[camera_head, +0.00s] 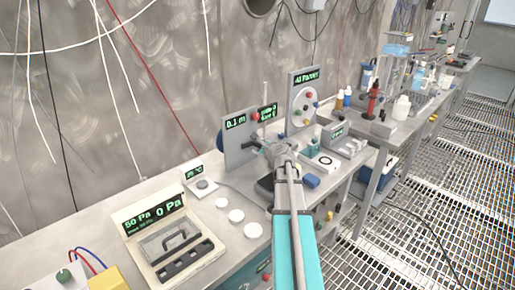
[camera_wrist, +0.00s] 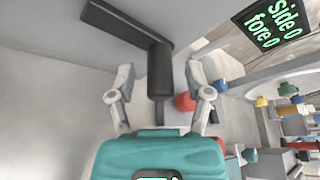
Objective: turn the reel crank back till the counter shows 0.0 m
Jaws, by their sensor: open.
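The grey reel panel (camera_head: 238,150) stands upright on the bench in the head view, and its counter (camera_head: 236,123) reads 0.1 m. In the wrist view the reel crank shows as a flat black arm (camera_wrist: 118,22) with a black cylindrical handle (camera_wrist: 159,72). My gripper (camera_wrist: 160,80) is open, with one finger on each side of the handle and visible gaps between. In the head view my gripper (camera_head: 268,146) is in front of the panel and hides the crank. A red knob (camera_wrist: 185,102) shows beside the right finger.
A panel with a round dial (camera_head: 302,107) and coloured knobs stands right of the reel. A small "side 0, fore 0" display (camera_wrist: 268,24) is close at the wrist view's upper right. White discs (camera_head: 236,216) and a cream instrument case (camera_head: 165,240) lie to the left.

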